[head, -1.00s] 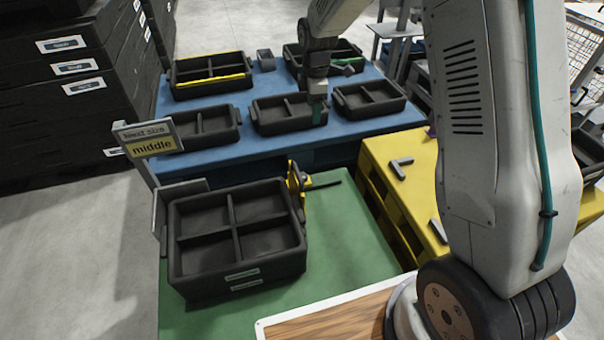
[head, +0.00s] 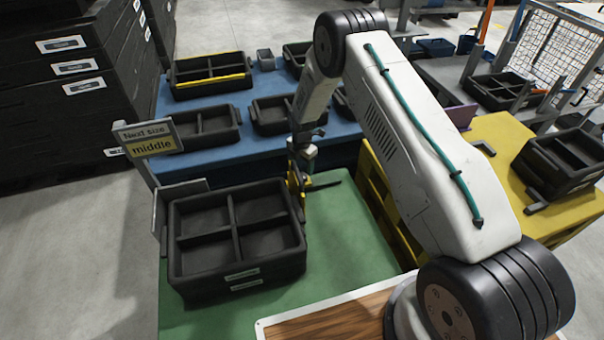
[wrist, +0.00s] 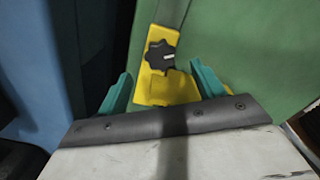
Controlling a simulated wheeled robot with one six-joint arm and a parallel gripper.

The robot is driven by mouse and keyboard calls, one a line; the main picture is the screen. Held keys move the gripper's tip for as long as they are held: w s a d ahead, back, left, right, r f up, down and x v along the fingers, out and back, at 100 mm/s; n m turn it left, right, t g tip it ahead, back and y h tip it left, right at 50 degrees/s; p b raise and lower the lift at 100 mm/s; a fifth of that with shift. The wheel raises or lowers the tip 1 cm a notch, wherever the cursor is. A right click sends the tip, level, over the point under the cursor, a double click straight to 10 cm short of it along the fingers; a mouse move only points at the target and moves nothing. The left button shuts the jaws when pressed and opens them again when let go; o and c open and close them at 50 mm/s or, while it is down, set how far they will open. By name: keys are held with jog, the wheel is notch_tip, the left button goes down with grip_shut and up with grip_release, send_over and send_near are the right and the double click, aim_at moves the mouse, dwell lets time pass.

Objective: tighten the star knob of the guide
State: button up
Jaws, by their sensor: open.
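The guide (head: 308,187) is a yellow bracket on the green table, beside the right wall of the black divided crate (head: 240,243). In the wrist view the yellow guide (wrist: 153,91) carries a black star knob (wrist: 160,56) with a small pale mark. In the head view the knob cannot be made out behind my gripper (head: 298,172). In the wrist view my gripper (wrist: 158,82) has its two teal fingers apart, one on each side of the yellow plate. The knob lies ahead of the fingertips, and nothing is held.
A sign reading "Next size middle" (head: 149,139) stands behind the crate. Several black trays (head: 208,125) stand on the blue table. A yellow table (head: 497,137) with a black crate (head: 563,160) is at right. The green surface (head: 350,230) right of the crate is clear.

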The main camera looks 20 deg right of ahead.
aim_at(302, 175)
notch_tip(302, 175, down, 5)
jog(key=shift+f, duration=0.1)
dwell(0.3)
jog(key=c, duration=1)
jog(key=shift+m, duration=2.9)
